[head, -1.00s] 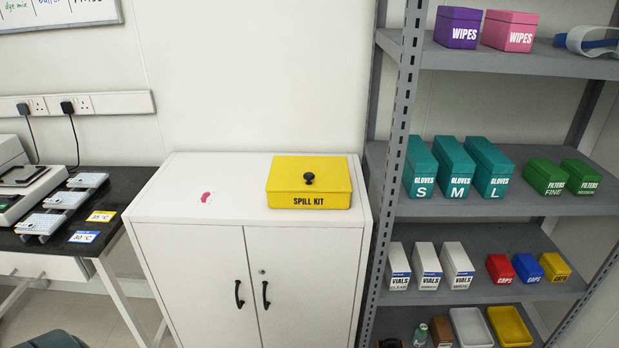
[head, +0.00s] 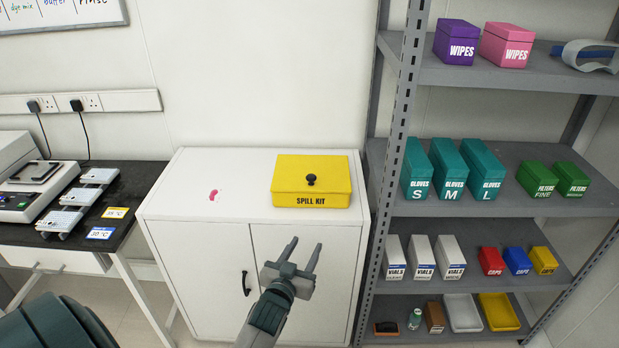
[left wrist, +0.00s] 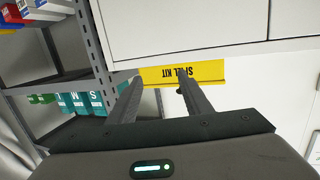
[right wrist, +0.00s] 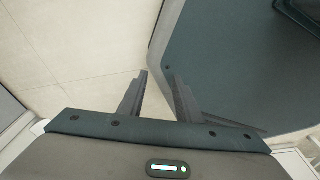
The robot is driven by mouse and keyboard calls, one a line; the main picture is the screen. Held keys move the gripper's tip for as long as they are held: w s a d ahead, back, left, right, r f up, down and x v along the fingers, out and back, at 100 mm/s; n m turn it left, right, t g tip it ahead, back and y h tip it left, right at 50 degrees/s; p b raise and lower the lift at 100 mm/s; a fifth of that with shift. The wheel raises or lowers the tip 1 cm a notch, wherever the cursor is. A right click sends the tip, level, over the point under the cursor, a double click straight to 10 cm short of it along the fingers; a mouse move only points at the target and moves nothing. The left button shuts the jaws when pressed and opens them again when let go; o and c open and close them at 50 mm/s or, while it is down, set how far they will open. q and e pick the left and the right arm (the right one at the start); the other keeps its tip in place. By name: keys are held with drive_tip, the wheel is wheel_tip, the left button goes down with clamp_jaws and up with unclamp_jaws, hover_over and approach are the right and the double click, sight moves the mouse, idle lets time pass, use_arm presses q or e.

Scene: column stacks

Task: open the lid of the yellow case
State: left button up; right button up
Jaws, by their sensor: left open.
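The yellow case (head: 290,181), marked SPILL KIT, sits on top of the white cabinet (head: 232,197). Its lid is down, with a round black knob (head: 311,180) on it. My left gripper (head: 305,252) is open and empty, in front of the cabinet doors, below and apart from the case. In the left wrist view the case (left wrist: 205,72) shows upside down beyond the open fingers (left wrist: 157,88). My right gripper is out of the head view. In the right wrist view its fingers (right wrist: 158,75) stand a little apart with nothing between them, over the floor.
A tall grey shelf rack (head: 397,150) with labelled boxes stands right of the cabinet. A dark bench (head: 140,190) with lab devices is at the left. A small pink mark (head: 213,195) is on the cabinet top, whose left part is otherwise clear.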

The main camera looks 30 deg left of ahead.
sight(310, 179)
use_arm(q)
drive_tip(key=a+r+n+y, duration=0.1)
drive_tip(key=a+r, duration=0.2)
drive_tip(key=r, duration=0.6)
drive_tip(key=shift+a+r+t+y+p, duration=0.25)
drive_tip(key=shift+r+t+y+p, duration=0.05)
drive_tip(key=shift+t+y+p, duration=0.1)
use_arm(e)
drive_tip(key=s, duration=0.1)
drive_tip(key=s+d, duration=0.1)
drive_tip(key=s, duration=0.1)
drive_tip(key=shift+s+d+r+g, duration=0.15)
drive_tip(key=shift+s+r+g, duration=0.05)
drive_tip(key=shift+r+g, duration=0.2)
use_arm(q)
drive_tip(key=p+x, duration=0.4)
drive_tip(key=x, duration=1.3)
drive_tip(key=shift+w, duration=0.15)
use_arm(e)
wheel_tip(310, 179, up, 4)
drive_tip(key=shift+r, duration=0.1)
use_arm(q)
clamp_jaws()
